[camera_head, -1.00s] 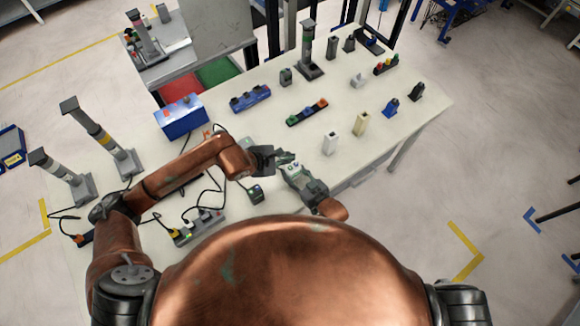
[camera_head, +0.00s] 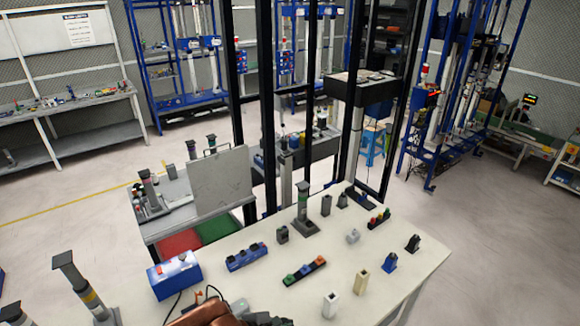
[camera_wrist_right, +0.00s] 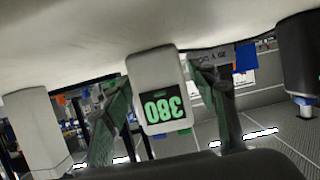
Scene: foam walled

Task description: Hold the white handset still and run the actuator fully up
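In the right wrist view, a white handset (camera_wrist_right: 155,72) with a lit green display, its digits upside down, sits between the two fingers of my right gripper (camera_wrist_right: 160,95). Both fingers appear to press its sides. The head view does not show this gripper. At the bottom edge of the head view, a sliver of my left gripper (camera_head: 266,319) shows beyond my copper forearm; its fingertips are cut off. I cannot tell which is the actuator.
The pale table (camera_head: 330,262) holds a blue box (camera_head: 175,275), a blue button strip (camera_head: 247,257), a strip with coloured buttons (camera_head: 304,271), and small white, cream, blue and black blocks. Black posts and a side bench (camera_head: 165,222) stand behind it. Open floor lies to the right.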

